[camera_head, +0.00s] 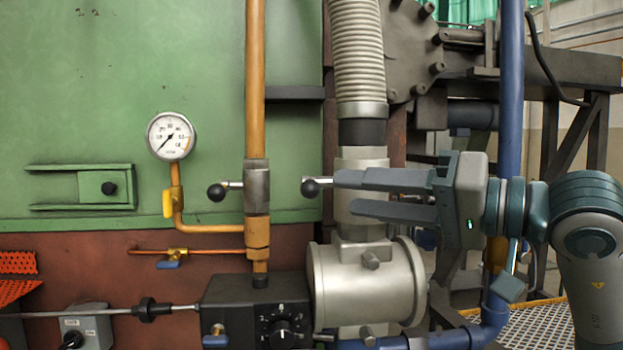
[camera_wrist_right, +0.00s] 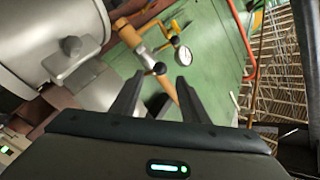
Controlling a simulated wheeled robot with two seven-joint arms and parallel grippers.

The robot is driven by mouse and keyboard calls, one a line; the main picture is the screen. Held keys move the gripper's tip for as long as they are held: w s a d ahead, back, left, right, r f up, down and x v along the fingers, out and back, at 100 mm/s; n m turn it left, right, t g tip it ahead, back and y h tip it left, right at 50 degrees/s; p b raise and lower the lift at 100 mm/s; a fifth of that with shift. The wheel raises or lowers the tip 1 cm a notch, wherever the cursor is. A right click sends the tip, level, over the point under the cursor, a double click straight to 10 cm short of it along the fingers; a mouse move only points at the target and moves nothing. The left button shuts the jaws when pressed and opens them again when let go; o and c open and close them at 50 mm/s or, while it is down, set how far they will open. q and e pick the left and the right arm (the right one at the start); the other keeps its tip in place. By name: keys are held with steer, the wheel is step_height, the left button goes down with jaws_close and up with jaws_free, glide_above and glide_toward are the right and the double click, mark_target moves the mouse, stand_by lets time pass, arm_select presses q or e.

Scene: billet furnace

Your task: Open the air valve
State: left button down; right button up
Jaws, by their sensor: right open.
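The air valve (camera_head: 362,165) is a grey body on the thick silver pipe in the head view. Its short lever ends in a black ball knob (camera_head: 310,187) pointing left. My right gripper (camera_head: 346,195) is open in front of this valve, its fingers pointing left. Its upper finger covers part of the lever and valve body. In the right wrist view, the open fingers (camera_wrist_right: 158,84) have a dark rounded thing between them, probably this knob. I cannot tell whether a finger touches it. My left gripper is not in view.
An orange pipe (camera_head: 255,80) to the left carries another valve with a black knob (camera_head: 217,192). A pressure gauge (camera_head: 171,136) sits on the green furnace wall (camera_head: 90,80). A silver cylinder housing (camera_head: 365,285) stands below my right gripper. A blue pipe (camera_head: 511,90) rises behind the arm.

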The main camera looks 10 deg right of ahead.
mark_target(319, 189)
steer(key=p+x, duration=0.2)
steer(key=x, duration=0.5)
steer(key=shift+r+p, duration=0.15)
steer(key=shift+p, duration=0.25)
steer(key=shift+x, duration=0.85)
steer(key=shift+d, duration=0.1)
jaws_close()
